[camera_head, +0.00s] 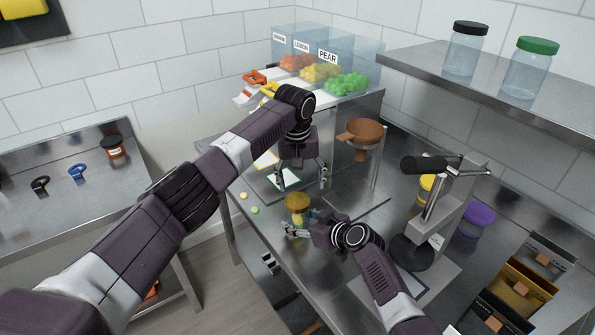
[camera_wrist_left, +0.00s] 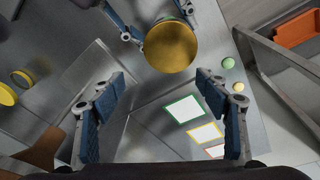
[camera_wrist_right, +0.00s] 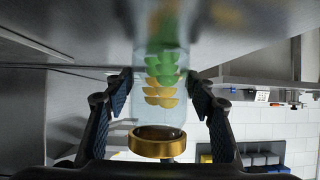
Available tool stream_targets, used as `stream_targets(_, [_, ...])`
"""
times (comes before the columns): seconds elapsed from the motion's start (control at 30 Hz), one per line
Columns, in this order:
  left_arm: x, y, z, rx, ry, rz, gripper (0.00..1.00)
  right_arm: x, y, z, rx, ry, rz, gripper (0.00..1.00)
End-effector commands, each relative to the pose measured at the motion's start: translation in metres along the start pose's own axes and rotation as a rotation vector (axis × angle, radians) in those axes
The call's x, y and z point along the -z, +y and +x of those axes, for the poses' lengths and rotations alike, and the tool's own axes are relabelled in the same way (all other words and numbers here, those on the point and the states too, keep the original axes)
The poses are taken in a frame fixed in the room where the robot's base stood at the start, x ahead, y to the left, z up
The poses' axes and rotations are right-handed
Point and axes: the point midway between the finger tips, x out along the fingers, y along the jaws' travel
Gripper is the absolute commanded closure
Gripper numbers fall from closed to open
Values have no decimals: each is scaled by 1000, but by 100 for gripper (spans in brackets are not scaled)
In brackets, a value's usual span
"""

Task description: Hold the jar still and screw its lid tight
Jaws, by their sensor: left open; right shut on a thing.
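The clear jar (camera_wrist_right: 165,85) holds green and yellow gummies, and its gold lid (camera_head: 297,202) sits at its mouth end. How tightly the lid is seated I cannot tell. My right gripper (camera_head: 300,228) is shut on the jar's sides, below the lid, near the table's front left edge. My left gripper (camera_head: 304,180) is open and empty, pointing down above and slightly behind the lid. In the left wrist view the lid (camera_wrist_left: 170,46) lies beyond the spread fingers (camera_wrist_left: 160,88), apart from them.
A brown funnel (camera_head: 364,132) on a stand is behind and right of the jar. A press with a black handle (camera_head: 424,165) stands to the right. Loose green (camera_head: 254,210) and yellow (camera_head: 243,196) gummies lie left of the jar. Jars stand on a shelf (camera_head: 480,85) above right.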

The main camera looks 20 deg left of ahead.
Motion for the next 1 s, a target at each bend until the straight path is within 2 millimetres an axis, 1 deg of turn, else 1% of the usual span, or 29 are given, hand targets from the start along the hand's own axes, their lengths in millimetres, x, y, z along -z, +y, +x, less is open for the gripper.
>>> stream_targets(0.03, [-2,-1,-17,19,-34,-12,32,-2,0,0,0,-3,0,100])
stream_targets(0.1, [-7,-3,-34,42,-81,-27,32,-2,0,0,0,-3,0,100])
stream_targets(0.2, [-13,-6,-52,63,-126,-40,32,-2,0,0,0,-3,0,100])
stream_targets(0.3, [-17,-7,-60,74,-151,-47,32,-2,0,0,0,-3,0,100])
stream_targets(0.37, [-18,-8,-60,77,-158,-49,32,-2,0,0,0,-3,0,100])
stream_targets(0.47, [-20,-9,-53,79,-160,-50,32,-2,0,0,0,-3,0,100])
stream_targets(0.8, [-27,-12,-6,77,-160,-49,32,-2,0,0,0,-2,0,100])
stream_targets(1.0, [-30,-13,15,76,-158,-50,32,-2,0,0,0,-2,0,100])
